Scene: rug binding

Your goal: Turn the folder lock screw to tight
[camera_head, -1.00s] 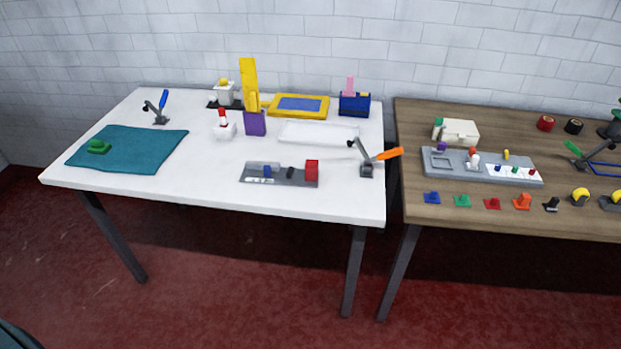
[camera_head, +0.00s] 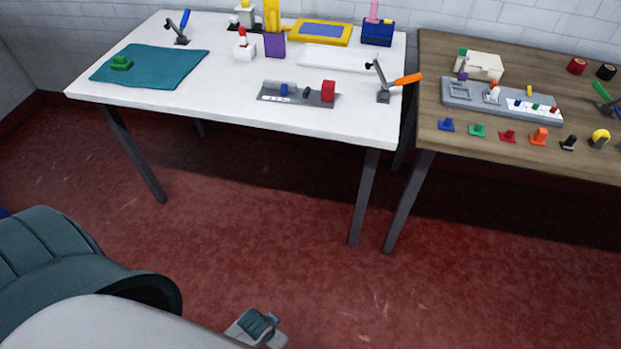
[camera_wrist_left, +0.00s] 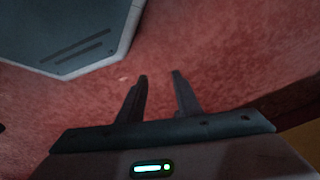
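No part is labelled as the folder lock screw, and I cannot tell which small part it is. A grey fixture plate (camera_head: 315,98) with a red block (camera_head: 328,91) and a small blue part (camera_head: 284,89) lies near the front of the white table. A longer grey fixture (camera_head: 476,98) with small coloured pegs lies on the wooden table. My left gripper (camera_wrist_left: 160,76) shows in the left wrist view, its two fingers apart and empty above the red floor. My left arm fills the lower left of the head view, well short of both tables. My right gripper is not in view.
The white table (camera_head: 215,95) holds a teal mat (camera_head: 165,74), an orange-handled clamp (camera_head: 384,88) and a blue-handled clamp (camera_head: 180,33). The wooden table (camera_head: 430,75) has a row of coloured knobs along its front. A narrow gap separates the tables. The floor in front is clear.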

